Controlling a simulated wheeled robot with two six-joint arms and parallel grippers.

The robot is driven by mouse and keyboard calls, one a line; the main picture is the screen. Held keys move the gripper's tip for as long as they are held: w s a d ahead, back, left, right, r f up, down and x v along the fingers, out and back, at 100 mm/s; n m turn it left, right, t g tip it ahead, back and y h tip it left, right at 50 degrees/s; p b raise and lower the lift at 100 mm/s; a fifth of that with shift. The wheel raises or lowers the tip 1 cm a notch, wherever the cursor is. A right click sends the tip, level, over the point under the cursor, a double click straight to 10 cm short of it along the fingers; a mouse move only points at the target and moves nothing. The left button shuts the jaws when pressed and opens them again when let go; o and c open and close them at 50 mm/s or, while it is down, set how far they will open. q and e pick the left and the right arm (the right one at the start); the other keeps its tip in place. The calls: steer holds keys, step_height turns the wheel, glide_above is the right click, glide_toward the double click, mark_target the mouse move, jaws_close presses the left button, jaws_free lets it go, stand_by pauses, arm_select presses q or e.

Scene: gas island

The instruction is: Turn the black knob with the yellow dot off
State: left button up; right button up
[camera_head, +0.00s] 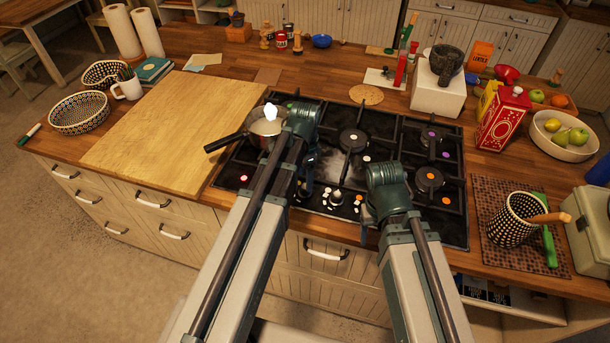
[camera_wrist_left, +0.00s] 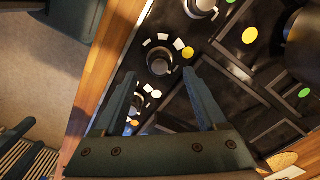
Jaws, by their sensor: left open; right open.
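The black knob with the yellow dot (camera_wrist_left: 160,63) shows in the left wrist view, with white marks around it and a yellow dot (camera_wrist_left: 188,53) beside it. It lies between the fingertips of my left gripper (camera_wrist_left: 165,68), which is open; contact cannot be told. In the head view my left gripper (camera_head: 306,188) is at the front of the black hob (camera_head: 233,187), partly hidden by its arm. My right gripper (camera_head: 367,214) is open and empty at the hob's front edge. The yellow-dot knob is not clearly identifiable in the head view.
Another knob (camera_wrist_left: 201,8) shows at the top of the wrist view. A pan (camera_head: 266,128) with a black handle stands on the hob's left back. A cutting board (camera_head: 160,125) lies left of the hob.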

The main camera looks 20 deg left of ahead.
arm_select(q)
step_height(320, 180, up, 10)
steer(key=p, duration=0.8)
steer(key=shift+f, duration=0.25)
arm_select(e)
step_height(320, 180, up, 10)
steer(key=shift+f, duration=0.25)
arm_select(q)
steer(key=s+d+f+n+b, duration=0.3)
steer(key=s+d+f+b, duration=0.2)
steer(key=s, duration=0.2)
steer(key=s+d+f+n+y+b, duration=0.1)
steer(key=s+d+f+n+b, duration=0.3)
steer(key=s+d+f+b, duration=0.1)
steer(key=s+f+b, duration=0.1)
steer(key=s, duration=0.1)
steer(key=shift+s+d, duration=0.25)
steer(key=shift+s, duration=0.05)
arm_select(e)
step_height(320, 180, down, 11)
steer(key=shift+f, duration=0.15)
